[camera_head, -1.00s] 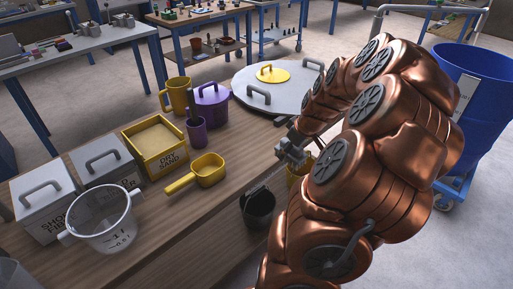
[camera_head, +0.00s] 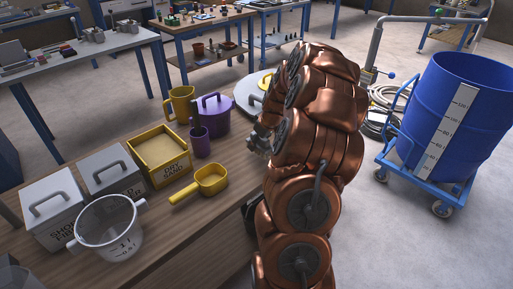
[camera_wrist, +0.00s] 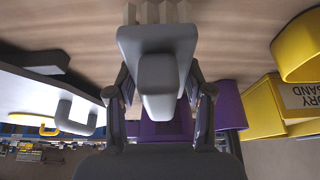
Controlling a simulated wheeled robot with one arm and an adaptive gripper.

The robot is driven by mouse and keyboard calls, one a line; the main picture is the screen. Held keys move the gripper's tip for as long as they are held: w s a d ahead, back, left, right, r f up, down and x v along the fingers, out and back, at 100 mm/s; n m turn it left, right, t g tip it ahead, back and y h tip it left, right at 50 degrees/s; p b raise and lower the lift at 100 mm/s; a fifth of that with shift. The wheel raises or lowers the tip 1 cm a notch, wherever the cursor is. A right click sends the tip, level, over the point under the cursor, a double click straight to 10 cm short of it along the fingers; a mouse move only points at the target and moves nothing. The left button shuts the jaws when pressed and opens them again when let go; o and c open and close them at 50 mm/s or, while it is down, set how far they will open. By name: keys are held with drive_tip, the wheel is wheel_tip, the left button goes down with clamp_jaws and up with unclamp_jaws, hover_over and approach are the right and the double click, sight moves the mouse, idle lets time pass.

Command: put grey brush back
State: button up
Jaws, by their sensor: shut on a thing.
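The grey brush (camera_wrist: 157,45) is in my gripper (camera_wrist: 158,100); its pale bristles (camera_wrist: 155,12) show at the top edge of the wrist view. In the head view, my gripper (camera_head: 258,138) is partly covered by my arm, above the bench to the right of the purple lidded pot (camera_head: 213,114). I cannot make out the brush in the head view. The two fingers close on the brush from both sides. In the wrist view, purple surfaces lie behind the gripper.
A purple cup (camera_head: 201,146) with a dark handle in it, a yellow mug (camera_head: 181,103), a yellow sand box (camera_head: 158,160) and a yellow scoop (camera_head: 211,180) stand on the wooden bench (camera_head: 205,228). The blue drum (camera_head: 440,115) stands on a cart at right.

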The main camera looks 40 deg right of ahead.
sight(257, 149)
drive_tip(key=shift+w, duration=0.25)
drive_tip(key=shift+w+f+p, duration=0.15)
drive_tip(key=shift+f+p, duration=0.1)
drive_tip(key=shift+p, duration=0.05)
wheel_tip(257, 149, down, 3)
drive_tip(key=shift+p, duration=0.45)
drive_tip(key=shift+f+b, duration=0.3)
drive_tip(key=o, duration=1.1)
drive_tip(key=shift+r, duration=0.1)
